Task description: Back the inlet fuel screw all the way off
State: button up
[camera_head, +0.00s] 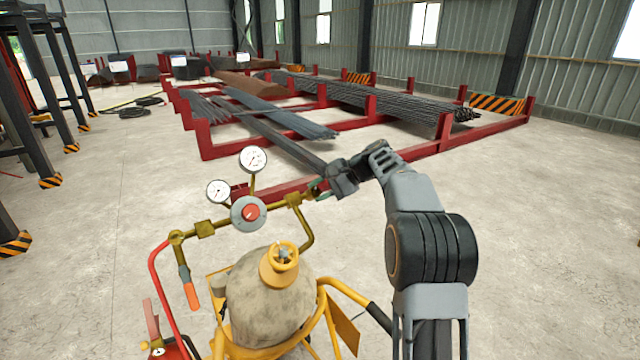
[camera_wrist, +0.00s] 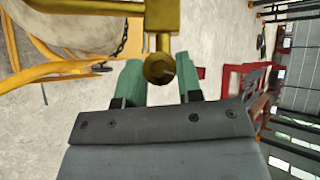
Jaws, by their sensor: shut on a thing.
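The inlet fuel screw shows in the wrist view as a round brass head (camera_wrist: 159,69) at the end of a brass fitting (camera_wrist: 162,18). My gripper (camera_wrist: 159,78) has its two green fingers on either side of this head and is shut on it. In the head view my gripper (camera_head: 317,190) is at the right end of the brass pipework (camera_head: 293,199), and its fingers largely hide the screw there. The regulator has a red knob (camera_head: 250,212) and two round white gauges (camera_head: 253,160), to the left of my gripper.
Below stands a grey gas cylinder (camera_head: 268,300) with a yellow valve cap (camera_head: 281,263) in a yellow frame (camera_head: 345,290). A red hose (camera_head: 155,280) and an orange-handled lever (camera_head: 189,290) are at left. Red racks (camera_head: 205,140) with rebar lie behind. Floor at right is clear.

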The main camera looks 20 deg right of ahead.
jog(key=shift+a+r+n+g+h+p, duration=0.1)
jog(key=shift+r+n+g+h+p, duration=0.05)
jog(key=shift+n+g+h+p, duration=1.05)
jog(key=shift+n+t, duration=0.4)
jog(key=shift+y, duration=0.3)
jog(key=o, duration=0.6)
jog(key=shift+a, duration=0.1)
jog(key=shift+o, duration=0.2)
jog(key=v, duration=1.3)
jog(key=shift+d+r, duration=0.25)
